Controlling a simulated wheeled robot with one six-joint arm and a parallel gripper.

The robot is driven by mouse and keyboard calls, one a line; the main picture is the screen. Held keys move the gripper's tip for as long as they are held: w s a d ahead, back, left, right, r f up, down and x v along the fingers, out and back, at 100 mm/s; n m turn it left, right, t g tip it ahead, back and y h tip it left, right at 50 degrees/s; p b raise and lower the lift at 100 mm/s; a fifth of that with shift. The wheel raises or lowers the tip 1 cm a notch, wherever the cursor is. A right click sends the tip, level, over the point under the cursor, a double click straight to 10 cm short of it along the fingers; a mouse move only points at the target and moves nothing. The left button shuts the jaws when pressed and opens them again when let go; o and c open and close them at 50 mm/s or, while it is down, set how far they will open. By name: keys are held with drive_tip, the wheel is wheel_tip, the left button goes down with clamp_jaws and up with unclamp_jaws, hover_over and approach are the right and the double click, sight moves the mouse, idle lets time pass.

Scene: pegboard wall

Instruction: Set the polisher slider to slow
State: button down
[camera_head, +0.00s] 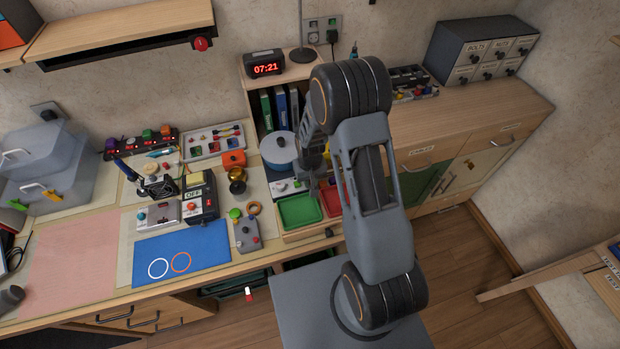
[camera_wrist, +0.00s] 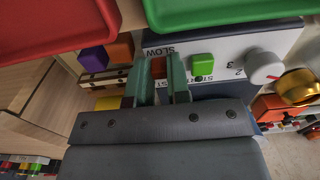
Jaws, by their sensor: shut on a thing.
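My gripper (camera_wrist: 159,84) is shut on the orange-red slider knob (camera_wrist: 159,68), with one greenish finger on each side. The printed word SLOW is close to the knob, just above it in the wrist view. Another label, ending in ST, is partly hidden by the fingers. The slot is mostly hidden too.
A green start button (camera_wrist: 203,66) and a white dial (camera_wrist: 263,67) sit on the same panel. A green tray (camera_head: 299,211) and a red tray (camera_head: 331,200) lie close by. A brass-coloured object (camera_wrist: 298,87) stands beside the panel. An alarm clock (camera_head: 264,64) stands behind.

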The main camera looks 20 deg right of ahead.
drive_tip(key=c, duration=1.4)
unclamp_jaws()
drive_tip(key=shift+s, duration=0.3)
drive_tip(key=shift+o, duration=0.2)
drive_tip(key=shift+w, duration=0.1)
wheel_tip(320, 180, up, 14)
drive_tip(key=b, duration=0.1)
drive_tip(key=shift+f, duration=0.15)
drive_tip(key=s+r+t, duration=0.4)
drive_tip(key=s+r, duration=1)
drive_tip(key=s, duration=0.1)
drive_tip(key=shift+s, duration=0.25)
